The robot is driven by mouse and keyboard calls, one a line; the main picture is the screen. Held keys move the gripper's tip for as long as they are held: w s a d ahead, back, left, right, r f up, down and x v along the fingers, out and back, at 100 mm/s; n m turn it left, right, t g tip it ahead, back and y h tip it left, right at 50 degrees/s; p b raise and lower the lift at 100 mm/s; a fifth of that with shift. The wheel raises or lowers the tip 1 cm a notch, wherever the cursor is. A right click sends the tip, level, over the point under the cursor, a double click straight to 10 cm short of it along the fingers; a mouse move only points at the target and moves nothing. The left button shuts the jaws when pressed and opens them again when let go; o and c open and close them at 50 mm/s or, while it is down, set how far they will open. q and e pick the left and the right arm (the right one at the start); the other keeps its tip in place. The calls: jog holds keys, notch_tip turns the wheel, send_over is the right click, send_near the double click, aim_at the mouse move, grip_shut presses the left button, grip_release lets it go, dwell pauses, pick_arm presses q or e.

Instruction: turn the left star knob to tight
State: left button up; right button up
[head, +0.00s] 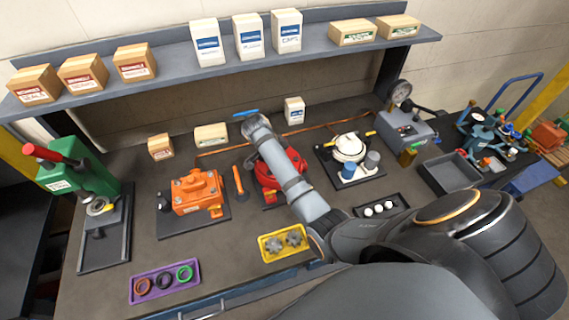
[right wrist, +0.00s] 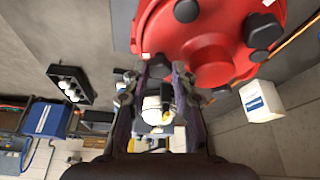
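The red motor housing (head: 265,178) stands on a dark base at the middle of the bench, mostly covered by my right arm in the head view. In the right wrist view the round red housing (right wrist: 208,42) fills the top, with several dark knobs around its edge. One dark knob (right wrist: 160,66) is near the tips of my right gripper (right wrist: 155,74), whose fingers are apart. I cannot tell whether they touch it, or which knob is the left star knob. The head view hides the right gripper behind my arm. My left gripper is not in view.
An orange motor (head: 196,192) and a green press (head: 80,172) stand to the left. A white motor (head: 348,148) stands to the right. A yellow tray (head: 263,255) with gears and a purple tray (head: 140,297) with rings lie at the front edge.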

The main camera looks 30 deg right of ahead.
jog(key=shift+o, duration=0.7)
jog(key=shift+w+d+r, duration=0.1)
jog(key=shift+w+r, duration=0.05)
jog(key=shift+r, duration=0.15)
jog(key=shift+f, duration=0.1)
jog(key=v, duration=0.7)
jog(key=shift+a+r, duration=0.25)
